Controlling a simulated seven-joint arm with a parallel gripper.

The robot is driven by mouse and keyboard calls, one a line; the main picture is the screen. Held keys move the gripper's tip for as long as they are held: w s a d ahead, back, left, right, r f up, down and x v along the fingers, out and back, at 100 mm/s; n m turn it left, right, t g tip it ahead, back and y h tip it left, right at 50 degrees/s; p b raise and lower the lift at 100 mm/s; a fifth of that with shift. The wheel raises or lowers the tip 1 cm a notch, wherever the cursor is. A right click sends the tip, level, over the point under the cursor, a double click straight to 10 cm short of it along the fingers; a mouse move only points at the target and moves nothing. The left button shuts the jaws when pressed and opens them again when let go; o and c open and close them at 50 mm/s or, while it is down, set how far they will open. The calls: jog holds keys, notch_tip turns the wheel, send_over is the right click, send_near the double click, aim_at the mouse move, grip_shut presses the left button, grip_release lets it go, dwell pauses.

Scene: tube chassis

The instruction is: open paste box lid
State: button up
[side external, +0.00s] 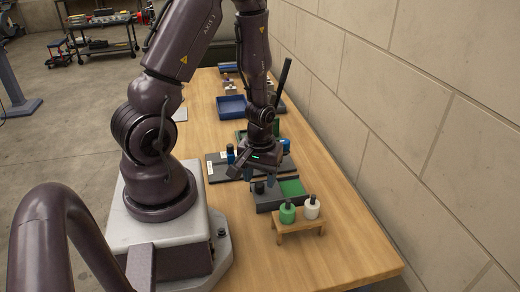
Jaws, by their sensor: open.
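A low grey box (278,204) sits on the wooden table just below my gripper in the picture. Its right part shows a green surface (292,188), and a small dark knob (259,187) stands on its left part. This looks like the paste box, but I cannot tell for certain where its lid begins or ends. My gripper (259,178) points down over the left part of the box, with its fingers apart close to the knob. Whether the fingers touch the knob cannot be made out.
A small wooden stand (299,225) in front of the box holds a green bottle (287,213) and a white bottle (311,208). A dark mat (218,172) with blue-capped items lies behind. A blue tray (231,108) is farther back. The table's front right is clear; a wall runs along the right.

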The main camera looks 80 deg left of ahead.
notch_tip(320, 180, up, 10)
jog(key=shift+r, duration=0.2)
dwell(0.6)
notch_tip(320, 180, up, 11)
jog(key=m+t, duration=0.2)
jog(key=m, duration=0.6)
send_over(259, 185)
jog(key=d, duration=0.6)
jog(key=s+d+r+m+t, duration=0.1)
jog(key=d+r+m+t, duration=0.2)
jog(key=d+r, duration=0.2)
notch_tip(259, 185, up, 3)
jog(key=shift+d+f+t, duration=0.15)
jog(key=shift+f+t, duration=0.05)
jog(key=shift+t, duration=0.1)
